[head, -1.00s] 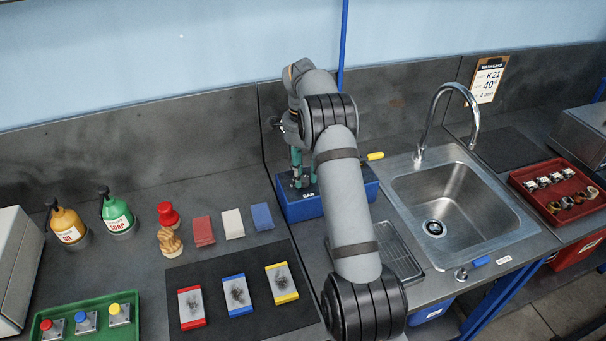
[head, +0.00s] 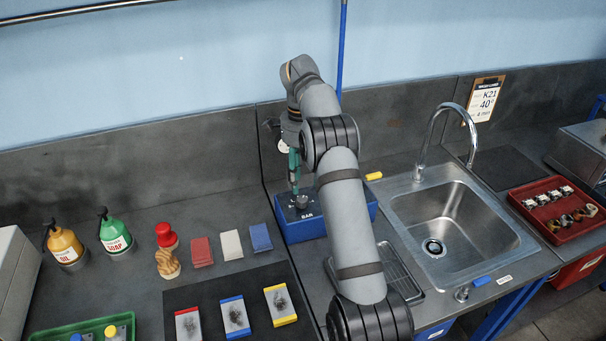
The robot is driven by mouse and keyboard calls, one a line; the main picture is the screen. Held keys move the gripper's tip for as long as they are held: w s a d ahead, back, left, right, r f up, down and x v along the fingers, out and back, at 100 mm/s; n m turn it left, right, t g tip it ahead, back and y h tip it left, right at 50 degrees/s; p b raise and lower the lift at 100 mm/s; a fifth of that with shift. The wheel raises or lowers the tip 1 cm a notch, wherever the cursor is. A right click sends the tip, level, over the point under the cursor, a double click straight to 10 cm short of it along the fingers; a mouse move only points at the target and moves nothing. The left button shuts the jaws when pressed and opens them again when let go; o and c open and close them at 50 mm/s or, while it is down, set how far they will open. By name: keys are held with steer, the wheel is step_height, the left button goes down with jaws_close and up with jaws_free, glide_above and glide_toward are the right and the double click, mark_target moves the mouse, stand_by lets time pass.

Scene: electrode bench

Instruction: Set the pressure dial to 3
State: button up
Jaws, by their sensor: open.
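The blue box (head: 295,231) marked BAR stands on the bench behind my arm. A dark round knob, the pressure dial (head: 301,202), shows on its top near the front left. The dial's pointer and scale are too small to read. My gripper (head: 295,185), with teal fingers, points down over the left part of the box, just above and behind the dial. It is open and appears empty. I cannot tell whether a finger touches the dial.
A yellow handle (head: 373,176) sticks out at the box's right. A sink (head: 455,215) with a tall faucet (head: 432,135) is to the right.

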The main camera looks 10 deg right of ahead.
mark_target(303, 198)
steer(key=shift+r, duration=0.75)
step_height(303, 198, down, 8)
steer(key=shift+s+a+r, duration=0.1)
steer(key=shift+s+r, duration=0.05)
steer(key=shift+r, duration=0.05)
stand_by(0.6)
